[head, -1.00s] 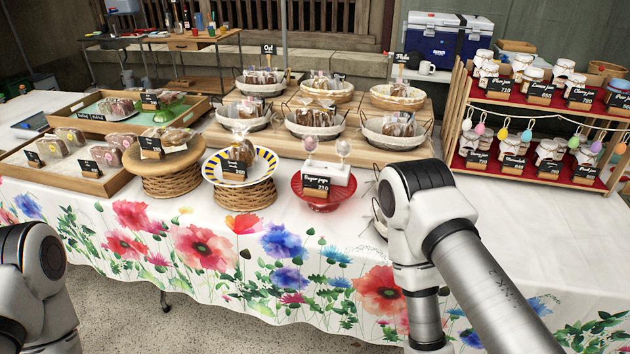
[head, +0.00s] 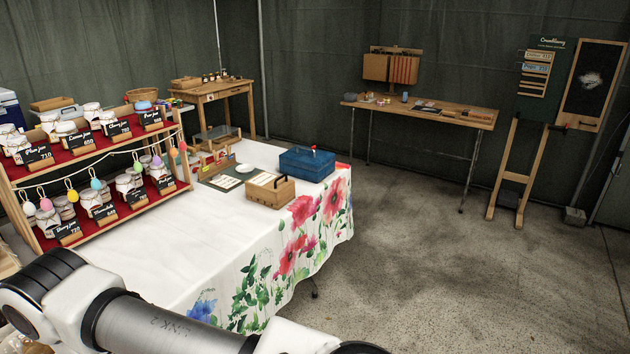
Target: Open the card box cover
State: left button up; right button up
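A small wooden box (head: 268,191) with a dark handle on top stands near the right end of the flowered table. I cannot tell for sure which one is the card box. One of my arms crosses the bottom left of the view, well short of both boxes. Neither gripper shows.
A jam rack (head: 95,170) stands on the table's left. A green board (head: 228,183) and white dish lie behind the wooden box. The floor (head: 420,240) right of the table is clear. A back table (head: 420,112) and an easel (head: 518,170) stand beyond.

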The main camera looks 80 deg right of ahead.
aim_at(274, 189)
jog(key=z, duration=2.25)
jog(key=i+j+z, duration=0.15)
jog(key=i, duration=0.2)
